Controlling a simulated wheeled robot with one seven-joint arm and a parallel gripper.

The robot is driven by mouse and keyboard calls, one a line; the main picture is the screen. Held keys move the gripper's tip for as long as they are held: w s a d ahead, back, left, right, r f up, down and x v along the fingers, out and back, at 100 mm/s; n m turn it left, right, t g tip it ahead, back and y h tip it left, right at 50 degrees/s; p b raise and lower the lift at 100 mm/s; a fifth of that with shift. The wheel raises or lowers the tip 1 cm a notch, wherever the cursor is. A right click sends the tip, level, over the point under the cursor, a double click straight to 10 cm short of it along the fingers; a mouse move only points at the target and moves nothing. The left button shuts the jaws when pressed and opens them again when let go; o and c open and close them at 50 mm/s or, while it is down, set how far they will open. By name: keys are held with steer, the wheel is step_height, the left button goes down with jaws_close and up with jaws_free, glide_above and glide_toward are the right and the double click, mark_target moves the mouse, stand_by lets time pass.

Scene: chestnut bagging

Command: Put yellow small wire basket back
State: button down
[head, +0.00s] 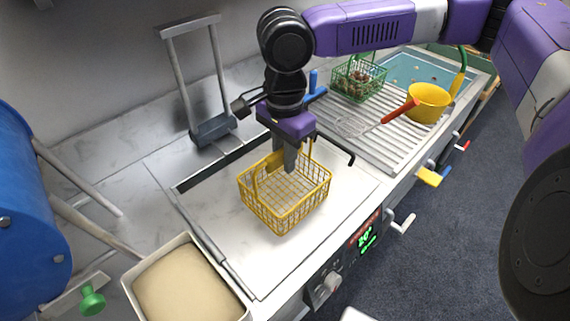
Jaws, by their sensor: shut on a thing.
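The yellow small wire basket (285,203) is over the pale flat plate (345,185) in the middle of the counter. It looks empty, and its thin handle rises above the rim. My gripper (284,165) points down at the basket's far side and is shut on it. The fingertips partly hide the grip point. I cannot tell whether the basket touches the plate or hangs just above it.
A beige-filled bin (188,285) is front left. A blue drum (30,210) stands at left. A metal frame (213,130) rises behind.

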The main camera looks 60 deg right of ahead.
steer(key=shift+f, duration=1.4)
steer(key=c, duration=1.4)
jaws_free()
steer(key=shift+r, duration=0.1)
step_height(320, 180, up, 12)
steer(key=shift+r, duration=0.1)
